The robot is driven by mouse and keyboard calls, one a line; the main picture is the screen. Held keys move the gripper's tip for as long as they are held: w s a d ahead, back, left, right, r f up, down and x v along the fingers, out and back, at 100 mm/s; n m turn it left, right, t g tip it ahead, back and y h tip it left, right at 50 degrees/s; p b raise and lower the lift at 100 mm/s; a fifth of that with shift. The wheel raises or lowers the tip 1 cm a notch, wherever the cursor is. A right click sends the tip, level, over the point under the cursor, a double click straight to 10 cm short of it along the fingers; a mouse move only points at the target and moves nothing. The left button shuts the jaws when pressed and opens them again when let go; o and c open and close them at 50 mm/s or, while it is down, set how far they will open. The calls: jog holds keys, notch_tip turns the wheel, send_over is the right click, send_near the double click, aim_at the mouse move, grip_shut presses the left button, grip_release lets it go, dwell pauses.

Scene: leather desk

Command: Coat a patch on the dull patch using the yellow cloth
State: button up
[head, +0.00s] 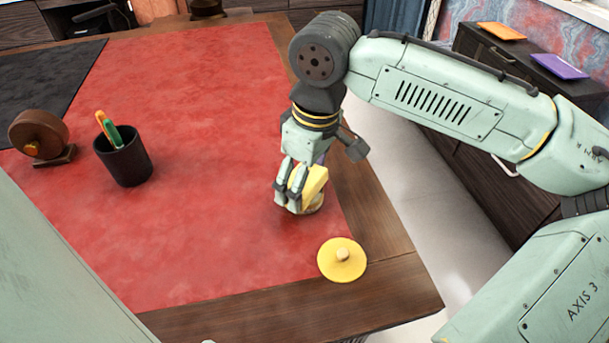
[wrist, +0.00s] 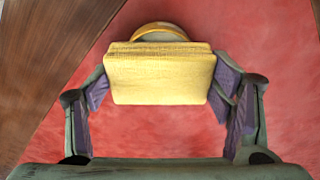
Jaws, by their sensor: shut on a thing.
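My gripper (head: 289,197) is shut on the yellow cloth (head: 314,183), low over the red leather near the desk's right edge. In the wrist view the cloth (wrist: 160,78) is a thick folded pad held between the two purple-lined fingers. A round yellow-rimmed container (wrist: 160,29) shows just beyond the cloth, which hides most of it. In the head view part of this container (head: 318,207) shows under the cloth; I cannot tell whether they touch. I cannot make out the dull patch clearly on the mottled red leather (head: 190,225).
A yellow round lid with a knob (head: 342,260) lies at the front right desk edge. A black pen cup (head: 124,160) and a brown wheel-shaped object (head: 40,135) stand at the left. A dark mat (head: 45,82) lies back left. The middle leather is clear.

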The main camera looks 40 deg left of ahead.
dwell(0.4)
notch_tip(320, 180, up, 7)
jog(key=p, duration=0.7)
dwell(0.8)
